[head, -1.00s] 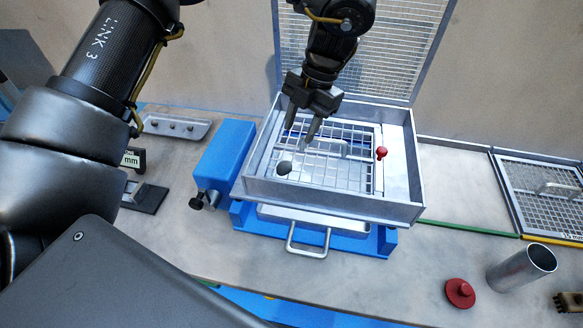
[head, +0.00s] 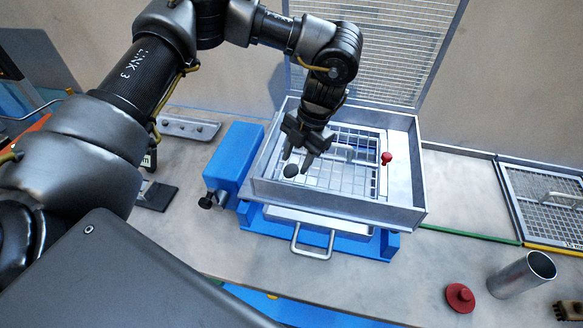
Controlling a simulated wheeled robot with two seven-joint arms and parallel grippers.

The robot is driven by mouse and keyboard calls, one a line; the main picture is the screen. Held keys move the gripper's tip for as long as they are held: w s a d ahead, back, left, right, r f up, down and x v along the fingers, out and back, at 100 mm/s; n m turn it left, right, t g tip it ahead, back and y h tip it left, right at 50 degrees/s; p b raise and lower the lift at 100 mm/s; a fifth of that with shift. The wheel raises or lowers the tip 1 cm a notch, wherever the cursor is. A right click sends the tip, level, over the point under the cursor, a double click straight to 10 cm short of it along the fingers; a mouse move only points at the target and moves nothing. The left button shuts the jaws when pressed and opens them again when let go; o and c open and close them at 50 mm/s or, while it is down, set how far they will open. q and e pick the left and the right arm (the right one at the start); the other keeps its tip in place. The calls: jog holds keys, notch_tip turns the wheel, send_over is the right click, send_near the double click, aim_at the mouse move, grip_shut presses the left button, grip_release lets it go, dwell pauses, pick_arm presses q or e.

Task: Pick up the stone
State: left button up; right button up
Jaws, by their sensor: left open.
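The stone (head: 290,171) is a small dark, rounded lump. It lies on the wire grid inside the grey sieve box (head: 335,203), toward the left side of the grid. My left gripper (head: 296,163) points down into the box with its jaws open. Its fingertips are just above and around the stone in the picture; I cannot tell whether they touch it. My right gripper is not in view.
The box's mesh lid (head: 395,50) stands raised behind it. A red knob (head: 387,158) is at the grid's right. A blue block (head: 233,160) stands left of the box. A metal cylinder (head: 522,275), red disc (head: 460,297) and mesh frame (head: 545,200) lie to the right.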

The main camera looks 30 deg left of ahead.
pick_arm(q)
jog(key=shift+x, duration=1.35)
jog(key=shift+a, duration=0.1)
jog(key=c, duration=0.6)
jog(key=shift+c, duration=0.2)
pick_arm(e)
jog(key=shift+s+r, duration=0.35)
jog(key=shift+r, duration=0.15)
pick_arm(q)
jog(key=shift+r, duration=0.2)
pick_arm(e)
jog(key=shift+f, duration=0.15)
pick_arm(q)
jog(key=shift+w+r, duration=0.1)
jog(key=shift+r, duration=0.1)
notch_tip(320, 180, up, 2)
jog(key=shift+r+b, duration=0.1)
jog(key=shift+b, duration=0.75)
jog(key=s+d+r+b, duration=0.4)
jog(key=s+d+r, duration=0.3)
jog(key=d+r, duration=0.3)
jog(key=shift+s+d, duration=0.15)
jog(key=shift+d, duration=0.9)
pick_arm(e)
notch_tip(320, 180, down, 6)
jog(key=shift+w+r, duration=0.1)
